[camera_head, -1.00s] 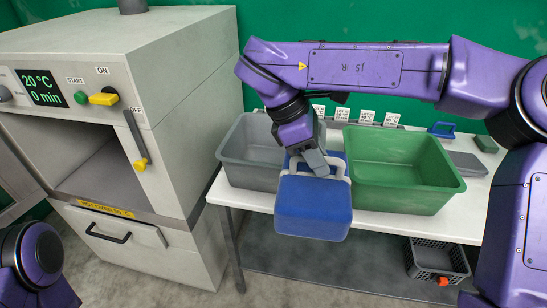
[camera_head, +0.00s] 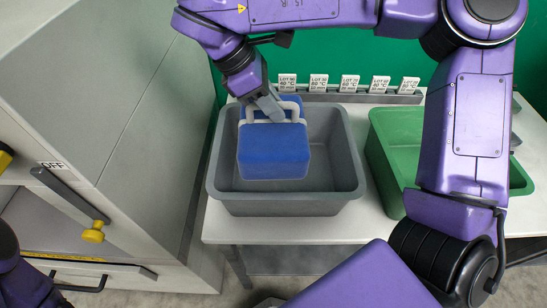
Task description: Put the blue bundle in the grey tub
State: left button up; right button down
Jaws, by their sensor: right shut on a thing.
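The blue bundle (camera_head: 273,152) is a blue block with a pale grey handle on top. My right gripper (camera_head: 272,112) is shut on that handle, and the bundle hangs upright from it. The grey tub (camera_head: 288,205) stands on the white table. The bundle shows within the tub's opening, and some of the tub's floor and walls show around it. I cannot tell whether the bundle touches the tub's floor. My left gripper is out of view; only a part of my left arm shows at the left edge.
A green tub (camera_head: 388,180) stands right of the grey tub, partly behind my right arm. A rack with several lot cards (camera_head: 350,84) runs along the back. A grey oven (camera_head: 120,110) with a yellow-knobbed lever (camera_head: 93,236) stands close on the left. The white table (camera_head: 225,230) has a narrow bare front strip.

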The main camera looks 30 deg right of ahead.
aim_at(249, 121)
jog(key=shift+w+f, duration=0.25)
jog(key=shift+f, duration=0.95)
notch_tip(249, 121, down, 9)
jog(key=shift+a+p, duration=0.1)
jog(key=shift+p, duration=0.55)
jog(key=shift+s+f, duration=0.1)
jog(key=shift+f, duration=0.15)
jog(key=c, duration=1)
grip_release()
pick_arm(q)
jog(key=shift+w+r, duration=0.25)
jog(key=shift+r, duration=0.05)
pick_arm(e)
jog(key=b+v, duration=0.2)
jog(key=v, duration=0.9)
jog(key=shift+s, duration=0.1)
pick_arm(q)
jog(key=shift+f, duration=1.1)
pick_arm(e)
jog(key=shift+a+r, duration=0.2)
jog(key=shift+r, duration=0.35)
